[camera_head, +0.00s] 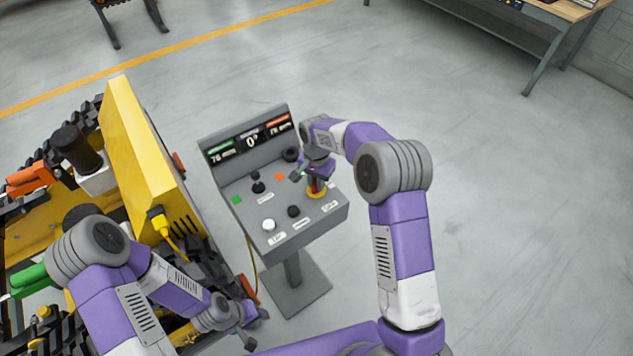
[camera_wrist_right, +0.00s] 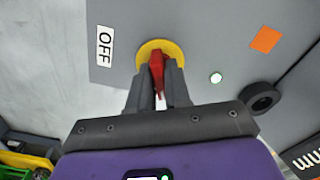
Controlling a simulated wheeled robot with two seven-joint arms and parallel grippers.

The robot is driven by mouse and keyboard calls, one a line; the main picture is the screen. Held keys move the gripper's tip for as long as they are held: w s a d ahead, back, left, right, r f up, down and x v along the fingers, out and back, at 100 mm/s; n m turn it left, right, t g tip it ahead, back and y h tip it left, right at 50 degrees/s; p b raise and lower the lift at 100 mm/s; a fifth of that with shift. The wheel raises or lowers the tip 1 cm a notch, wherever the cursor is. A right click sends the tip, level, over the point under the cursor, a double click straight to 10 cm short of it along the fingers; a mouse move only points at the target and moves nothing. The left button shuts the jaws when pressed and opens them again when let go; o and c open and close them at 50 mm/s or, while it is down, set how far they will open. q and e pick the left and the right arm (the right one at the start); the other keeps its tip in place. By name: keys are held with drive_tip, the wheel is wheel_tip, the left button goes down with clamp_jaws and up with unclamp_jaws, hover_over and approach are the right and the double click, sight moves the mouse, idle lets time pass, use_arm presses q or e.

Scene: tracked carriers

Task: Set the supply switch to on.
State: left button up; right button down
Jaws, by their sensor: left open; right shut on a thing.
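The supply switch is a red handle on a round yellow base, on the right part of the grey sloped console (camera_head: 243,195). In the head view its yellow base (camera_head: 316,193) shows under my right gripper (camera_head: 317,180). In the right wrist view the red handle (camera_wrist_right: 157,72) stands between the fingers of my right gripper (camera_wrist_right: 158,85), which is shut on it. The yellow base (camera_wrist_right: 168,46) shows just beyond the fingertips. A white label reading OFF (camera_wrist_right: 104,46) is beside the base. My left gripper (camera_head: 250,326) is open and empty, low beside the yellow machine.
The console also carries a black joystick (camera_head: 257,186), a white button (camera_head: 268,225), a black knob (camera_head: 293,211) and a display reading 0° (camera_head: 252,142). A yellow-panelled tracked machine (camera_head: 130,130) stands close on the left. The floor to the right is clear.

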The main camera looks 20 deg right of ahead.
drive_tip(key=m, duration=0.5)
drive_tip(key=shift+p, duration=0.35)
idle(0.4)
drive_tip(key=c, duration=1.2)
unclamp_jaws()
drive_tip(key=shift+o, duration=0.2)
wheel_tip(320, 180, up, 8)
drive_tip(key=shift+f+p, duration=0.2)
drive_tip(key=shift+p, duration=0.2)
